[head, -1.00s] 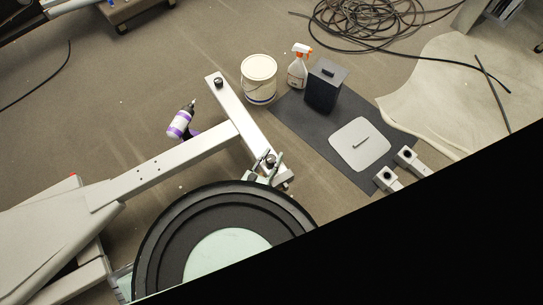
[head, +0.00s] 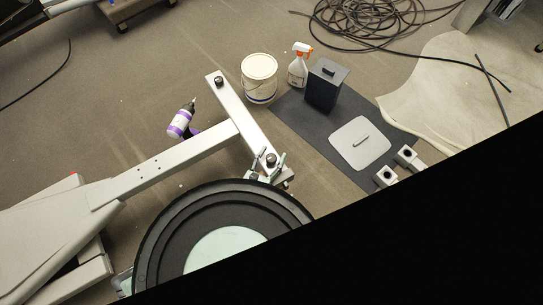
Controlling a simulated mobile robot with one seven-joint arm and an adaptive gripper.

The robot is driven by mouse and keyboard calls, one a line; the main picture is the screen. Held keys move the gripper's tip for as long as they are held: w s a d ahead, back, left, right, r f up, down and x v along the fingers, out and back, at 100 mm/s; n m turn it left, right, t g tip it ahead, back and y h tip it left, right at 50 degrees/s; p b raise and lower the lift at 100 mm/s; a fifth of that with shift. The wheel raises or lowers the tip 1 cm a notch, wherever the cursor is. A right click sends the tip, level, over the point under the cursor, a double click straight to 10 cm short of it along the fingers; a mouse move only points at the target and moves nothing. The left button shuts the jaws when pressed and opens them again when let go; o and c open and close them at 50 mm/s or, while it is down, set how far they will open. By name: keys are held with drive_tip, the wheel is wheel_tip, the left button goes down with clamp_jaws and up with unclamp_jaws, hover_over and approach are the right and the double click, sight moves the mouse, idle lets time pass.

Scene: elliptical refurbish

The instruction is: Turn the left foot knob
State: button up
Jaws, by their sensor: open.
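A pale crossbar (head: 236,108) of the machine lies on the floor, with a dark foot knob at each end. The near knob (head: 270,160) is at its lower right end, and the far knob (head: 219,82) is at its upper left end. My gripper (head: 272,152) is open, with one finger on each side of the near knob in the picture. I cannot tell whether the fingers are down at its height or touching it. The large dark round part of my arm hides what lies below the gripper.
A pale beam (head: 165,161) runs from the crossbar to the machine body at left. A dark mat (head: 293,118) holds a black box (head: 322,92) and grey plate (head: 360,142).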

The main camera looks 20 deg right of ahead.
drive_tip(key=v, duration=1.2)
idle(0.4)
